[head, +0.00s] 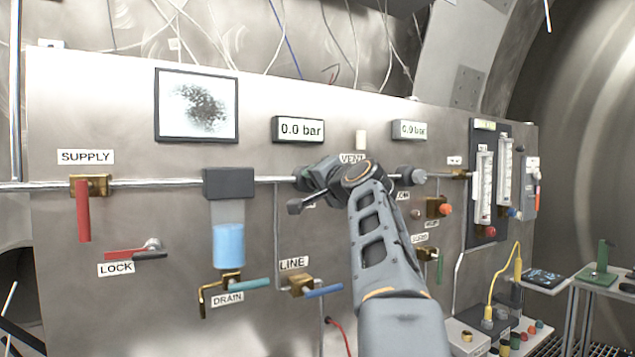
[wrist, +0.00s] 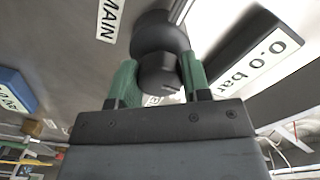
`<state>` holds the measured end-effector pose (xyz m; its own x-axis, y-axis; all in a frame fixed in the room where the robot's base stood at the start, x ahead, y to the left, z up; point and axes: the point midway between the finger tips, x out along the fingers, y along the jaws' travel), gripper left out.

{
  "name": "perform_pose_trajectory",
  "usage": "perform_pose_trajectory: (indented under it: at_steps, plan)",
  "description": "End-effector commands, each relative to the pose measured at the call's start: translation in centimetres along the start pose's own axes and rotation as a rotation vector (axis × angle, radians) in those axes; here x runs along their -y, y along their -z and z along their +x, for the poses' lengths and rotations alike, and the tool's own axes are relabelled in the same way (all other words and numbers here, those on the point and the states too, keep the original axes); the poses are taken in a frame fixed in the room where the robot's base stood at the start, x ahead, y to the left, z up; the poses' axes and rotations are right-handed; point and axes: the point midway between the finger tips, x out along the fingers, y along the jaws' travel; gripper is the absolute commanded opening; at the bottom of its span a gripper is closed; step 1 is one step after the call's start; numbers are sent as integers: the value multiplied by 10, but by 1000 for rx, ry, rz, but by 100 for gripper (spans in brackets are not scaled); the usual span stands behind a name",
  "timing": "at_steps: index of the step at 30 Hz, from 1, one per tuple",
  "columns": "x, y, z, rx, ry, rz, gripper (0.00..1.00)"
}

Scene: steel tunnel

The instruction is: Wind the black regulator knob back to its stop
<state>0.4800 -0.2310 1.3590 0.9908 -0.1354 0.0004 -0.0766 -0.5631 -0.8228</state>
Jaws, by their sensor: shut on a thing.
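In the wrist view the black regulator knob (wrist: 158,72) sits between the two green fingers of my gripper (wrist: 157,80). The fingers are shut on it, one on each side. The black regulator body (wrist: 158,33) is just beyond the knob, next to a MAIN label (wrist: 108,20). In the head view my arm and wrist cover most of the regulator, and I cannot make out the knob there. A display (head: 299,130) above my wrist reads 0.0 bar, and it also shows in the wrist view (wrist: 262,62).
A second display (head: 409,130) stands to the right. Left on the panel are a red SUPPLY lever (head: 83,210), a blue-filled bowl (head: 228,244) and DRAIN (head: 250,285) and LINE (head: 324,291) handles. An orange knob (head: 445,210) and flow tubes (head: 484,190) are right of my arm.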

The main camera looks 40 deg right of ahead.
Motion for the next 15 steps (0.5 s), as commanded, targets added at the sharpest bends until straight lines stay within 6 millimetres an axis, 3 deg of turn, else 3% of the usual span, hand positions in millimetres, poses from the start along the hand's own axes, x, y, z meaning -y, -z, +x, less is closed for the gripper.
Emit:
perform_pose_trajectory:
  at_steps: [1,2,3,9,15]
  plan:
    - [0,0,0,0,-1,-3,20]
    - [0,0,0,0,-1,-3,46]
    - [0,0,0,0,-1,-2,50]
    - [0,0,0,0,-1,-1,69]
    - [0,0,0,0,0,0,69]
